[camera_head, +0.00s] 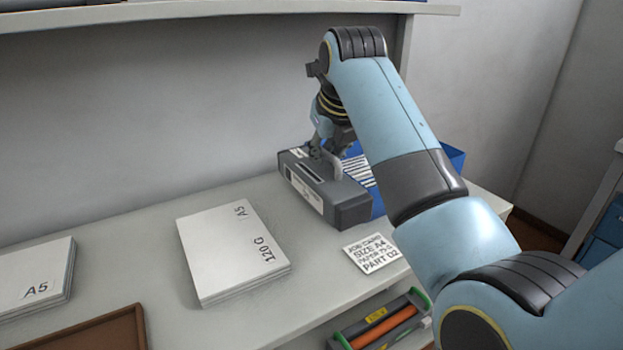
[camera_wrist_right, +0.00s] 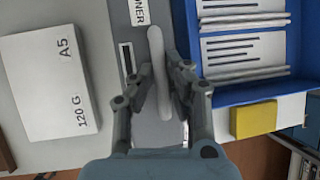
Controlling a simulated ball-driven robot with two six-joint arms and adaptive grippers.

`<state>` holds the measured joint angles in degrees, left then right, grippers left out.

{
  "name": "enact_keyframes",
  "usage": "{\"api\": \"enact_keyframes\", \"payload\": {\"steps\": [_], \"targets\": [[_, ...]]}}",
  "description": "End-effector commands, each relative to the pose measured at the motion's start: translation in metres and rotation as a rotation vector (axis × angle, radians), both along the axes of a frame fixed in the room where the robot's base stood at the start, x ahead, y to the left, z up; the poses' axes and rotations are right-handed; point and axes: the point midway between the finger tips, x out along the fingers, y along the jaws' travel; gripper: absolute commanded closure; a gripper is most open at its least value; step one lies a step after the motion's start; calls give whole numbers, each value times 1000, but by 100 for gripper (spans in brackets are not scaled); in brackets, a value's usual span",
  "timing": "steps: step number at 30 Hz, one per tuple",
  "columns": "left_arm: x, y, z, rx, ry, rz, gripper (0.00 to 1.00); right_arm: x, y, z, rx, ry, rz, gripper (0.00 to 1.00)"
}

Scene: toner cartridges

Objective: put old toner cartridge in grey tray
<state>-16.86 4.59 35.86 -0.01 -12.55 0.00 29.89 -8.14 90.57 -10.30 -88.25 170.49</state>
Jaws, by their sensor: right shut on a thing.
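A dark grey toner cartridge (camera_head: 345,207) with a light grey handle (camera_wrist_right: 157,50) sits on the grey worktop, against or very close to a blue bin. Part of its white label shows in the wrist view. My right gripper (camera_head: 331,150) comes down from above and is shut on the handle; its two fingers (camera_wrist_right: 163,78) sit on either side of it. I cannot tell whether the cartridge is lifted at all. My left gripper is not in view. I cannot pick out a grey tray with certainty.
The blue bin (camera_head: 453,155) holds papers. A paper stack (camera_head: 228,245) marked A5 120 G, another stack (camera_head: 35,285), a job card (camera_head: 372,252) and a brown tray (camera_head: 135,318) lie around. A green-ended unit with an orange roller (camera_head: 385,327) is below the worktop edge. A shelf overhangs behind.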

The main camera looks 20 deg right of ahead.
Motion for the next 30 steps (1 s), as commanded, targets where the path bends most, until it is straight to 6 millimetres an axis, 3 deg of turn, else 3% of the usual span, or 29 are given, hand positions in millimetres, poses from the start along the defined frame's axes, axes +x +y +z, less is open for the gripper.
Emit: {"api": "enact_keyframes", "payload": {"steps": [6, 10, 17, 28, 29, 30], "targets": [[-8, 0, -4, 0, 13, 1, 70, 17, 16, -13, 1, -3, -1, 100], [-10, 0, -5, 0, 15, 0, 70, 18, 17, -20, 0, -3, -1, 100], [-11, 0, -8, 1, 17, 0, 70, 18, 16, -52, -1, -1, 0, 100], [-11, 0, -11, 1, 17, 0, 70, 18, 16, -57, 0, -4, -1, 100], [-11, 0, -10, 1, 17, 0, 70, 17, 16, -57, 0, 0, -1, 85], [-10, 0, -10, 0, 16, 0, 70, 17, 16, -57, 0, 0, -1, 80]]}}
